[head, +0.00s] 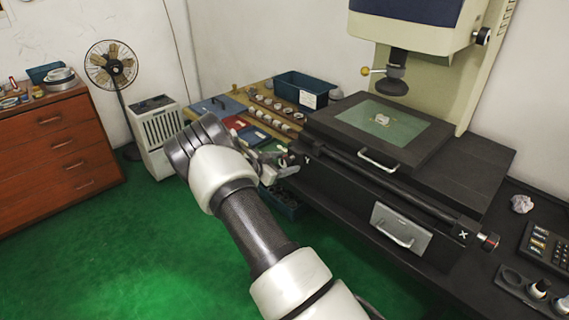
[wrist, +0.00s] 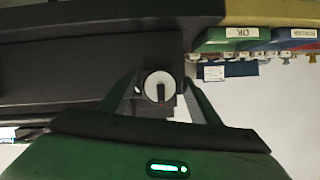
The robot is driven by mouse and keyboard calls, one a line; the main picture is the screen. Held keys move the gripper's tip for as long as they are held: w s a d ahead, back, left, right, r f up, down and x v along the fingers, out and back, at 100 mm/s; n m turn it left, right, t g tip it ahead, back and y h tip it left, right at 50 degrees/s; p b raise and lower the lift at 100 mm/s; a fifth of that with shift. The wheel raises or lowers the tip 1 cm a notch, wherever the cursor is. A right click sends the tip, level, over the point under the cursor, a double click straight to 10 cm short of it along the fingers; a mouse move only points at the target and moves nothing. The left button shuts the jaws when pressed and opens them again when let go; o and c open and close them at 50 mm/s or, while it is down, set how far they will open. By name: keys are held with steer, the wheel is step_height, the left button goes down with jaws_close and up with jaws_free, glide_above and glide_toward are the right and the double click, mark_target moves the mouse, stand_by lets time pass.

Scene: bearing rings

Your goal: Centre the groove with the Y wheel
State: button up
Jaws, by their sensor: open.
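The Y wheel (wrist: 158,86) shows in the wrist view as a round pale knob with a dark upright bar on its face. It lies between the fingers of my open gripper (wrist: 160,94); I cannot tell whether either finger touches it. In the head view my gripper (head: 277,167) is at the left side of the machine's stage (head: 335,128), beside the Y mark (head: 308,158). The wheel cannot be clearly made out there. A small pale workpiece (head: 382,120) lies on the glass plate under the lens (head: 393,84). Its groove is too small to make out.
The X wheel (head: 490,241) is at the stage's front right corner. A side table with a blue bin (head: 300,88), trays and several rings stands behind my gripper. The OK tray (wrist: 238,36) shows at upper right in the wrist view. Green floor is clear at left.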

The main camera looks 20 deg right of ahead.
steer(key=shift+c, duration=0.4)
steer(key=c, duration=1)
steer(key=shift+f+b, duration=0.15)
steer(key=shift+b, duration=0.4)
steer(key=shift+m+b, duration=0.4)
steer(key=m+t+b, duration=0.1)
steer(key=b, duration=0.1)
steer(key=m+b, duration=0.1)
steer(key=b, duration=0.1)
steer(key=shift+f+t, duration=0.25)
steer(key=shift+t, duration=0.15)
steer(key=m+b, duration=0.1)
steer(key=b, duration=0.2)
steer(key=shift+r+t+b, duration=0.1)
steer(key=shift+t+b, duration=0.25)
steer(key=shift+t, duration=0.05)
steer(key=shift+r+m+t+b, duration=0.15)
steer(key=shift+m+t+b, duration=0.15)
steer(key=shift+m+b, duration=0.35)
steer(key=shift+r+b, duration=0.15)
steer(key=shift+b, duration=0.15)
